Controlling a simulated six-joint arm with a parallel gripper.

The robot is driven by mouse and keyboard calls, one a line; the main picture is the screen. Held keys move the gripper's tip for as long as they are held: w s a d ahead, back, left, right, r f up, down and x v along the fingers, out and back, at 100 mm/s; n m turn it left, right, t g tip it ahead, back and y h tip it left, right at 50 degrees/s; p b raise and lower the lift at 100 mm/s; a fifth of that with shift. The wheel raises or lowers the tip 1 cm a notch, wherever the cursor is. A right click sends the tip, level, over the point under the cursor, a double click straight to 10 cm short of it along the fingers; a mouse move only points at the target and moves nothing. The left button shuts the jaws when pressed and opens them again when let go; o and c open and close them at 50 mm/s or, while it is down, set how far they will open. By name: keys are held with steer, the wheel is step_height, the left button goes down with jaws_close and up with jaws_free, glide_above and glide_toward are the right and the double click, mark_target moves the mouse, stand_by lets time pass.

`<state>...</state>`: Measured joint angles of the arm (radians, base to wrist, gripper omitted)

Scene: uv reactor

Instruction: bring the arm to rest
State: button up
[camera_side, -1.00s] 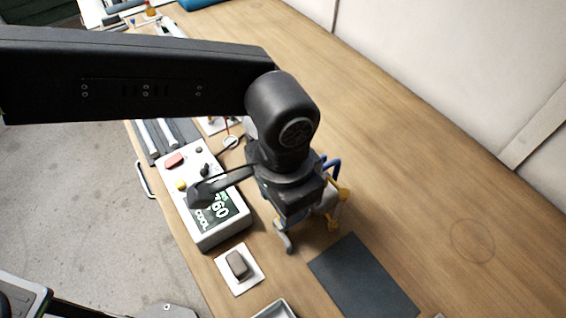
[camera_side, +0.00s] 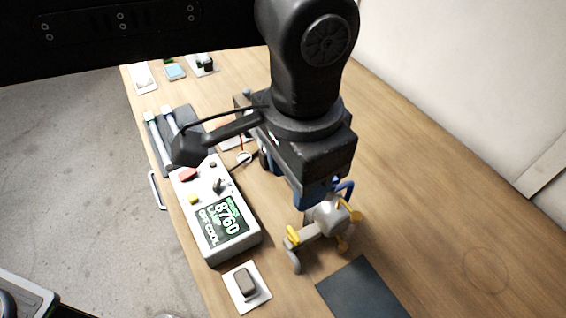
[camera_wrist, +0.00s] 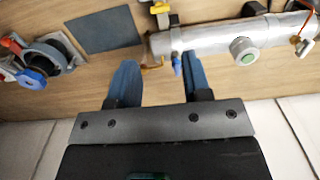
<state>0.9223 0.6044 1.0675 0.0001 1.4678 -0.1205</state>
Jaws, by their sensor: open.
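My gripper (camera_wrist: 160,68) is open, its two blue fingers apart with nothing between them in the wrist view. In the side view it hangs pointing down above the wooden bench and hides part of what lies behind. The metal reactor tube (camera_wrist: 235,38) lies beyond the fingertips in the wrist view, with a green-centred round cap on it. Part of the reactor's grey body (camera_side: 328,214) and its yellow handles show below my gripper in the side view. The white control box (camera_side: 232,250) has a lit display reading 8760, LAMP OFF, COOL.
A dark mat (camera_side: 365,290) lies right of a small grey block (camera_side: 245,282) on a white card. A dark tray (camera_side: 158,142) holds pale tubes behind the box. Red, blue and grey fittings (camera_wrist: 35,60) sit left in the wrist view. The right bench (camera_side: 440,210) is clear.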

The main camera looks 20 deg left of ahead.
steer(key=w+a+r+n+t+h, duration=0.1)
steer(key=w+a+r+n, duration=0.15)
steer(key=a, duration=0.85)
steer(key=w+a+r+n+t, duration=0.15)
steer(key=a+r, duration=0.25)
steer(key=a, duration=0.7)
steer(key=s+a+f+n+t, duration=0.1)
steer(key=s+a+f+n, duration=0.1)
steer(key=s+a, duration=0.3)
steer(key=s+a+f+n+t+y, duration=0.1)
steer(key=s+a, duration=0.5)
steer(key=a, duration=0.7)
step_height(320, 180, down, 3)
steer(key=shift+s+f+n+t, duration=0.25)
steer(key=shift+n+t, duration=0.3)
steer(key=shift+n, duration=0.55)
